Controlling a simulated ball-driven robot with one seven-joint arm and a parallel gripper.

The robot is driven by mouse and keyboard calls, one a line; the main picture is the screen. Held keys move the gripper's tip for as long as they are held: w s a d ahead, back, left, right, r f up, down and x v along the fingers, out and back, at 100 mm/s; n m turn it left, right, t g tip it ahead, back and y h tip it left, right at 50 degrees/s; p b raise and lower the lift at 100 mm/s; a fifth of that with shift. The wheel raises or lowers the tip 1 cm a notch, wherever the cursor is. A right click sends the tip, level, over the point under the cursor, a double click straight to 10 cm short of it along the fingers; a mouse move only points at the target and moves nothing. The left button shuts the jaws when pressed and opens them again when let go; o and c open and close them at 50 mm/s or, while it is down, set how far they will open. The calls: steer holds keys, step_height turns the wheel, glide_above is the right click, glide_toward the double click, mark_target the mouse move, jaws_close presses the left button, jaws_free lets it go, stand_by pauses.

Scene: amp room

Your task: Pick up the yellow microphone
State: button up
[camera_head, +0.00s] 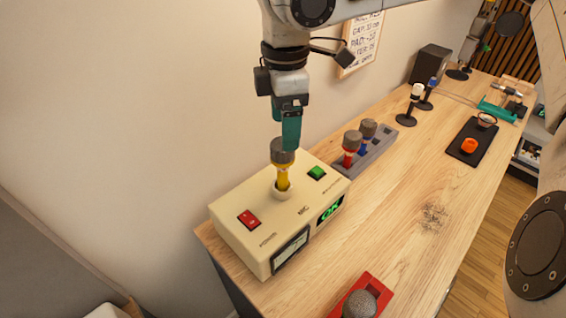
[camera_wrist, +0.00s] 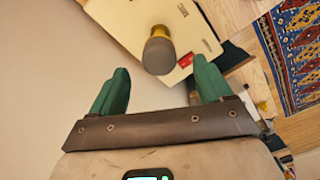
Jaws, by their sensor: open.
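The yellow microphone (camera_head: 283,178) stands upright in a socket on the cream box (camera_head: 262,238), its grey head (camera_head: 282,152) on top. In the wrist view the microphone's grey head (camera_wrist: 159,55) lies between and beyond the two teal fingers, with a bit of yellow body (camera_wrist: 160,31) behind it. My gripper (camera_head: 291,135) is above the microphone in the head view, fingers pointing down, close to the head. In the wrist view my gripper (camera_wrist: 160,88) is open with nothing between its fingertips. Whether a finger touches the head cannot be told.
The cream box has a red switch (camera_head: 249,218) and a green button (camera_head: 316,172). A grey holder (camera_head: 377,151) with a red microphone (camera_head: 351,148) and a blue microphone (camera_head: 366,135) stands behind it. A red holder (camera_head: 374,286) is in front. The wall is close on the left; the table's middle is clear.

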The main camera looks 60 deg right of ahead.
mark_target(282, 153)
steer(key=shift+w+f, duration=0.2)
steer(key=shift+f, duration=4.15)
steer(key=shift+c, duration=0.4)
steer(key=c, duration=1.3)
steer(key=shift+r, duration=0.5)
step_height(282, 153, up, 2)
steer(key=shift+r, duration=0.1)
steer(key=s+a+r+b, duration=0.5)
steer(key=s+r+b, duration=0.4)
steer(key=s, duration=0.4)
steer(key=shift+r, duration=0.45)
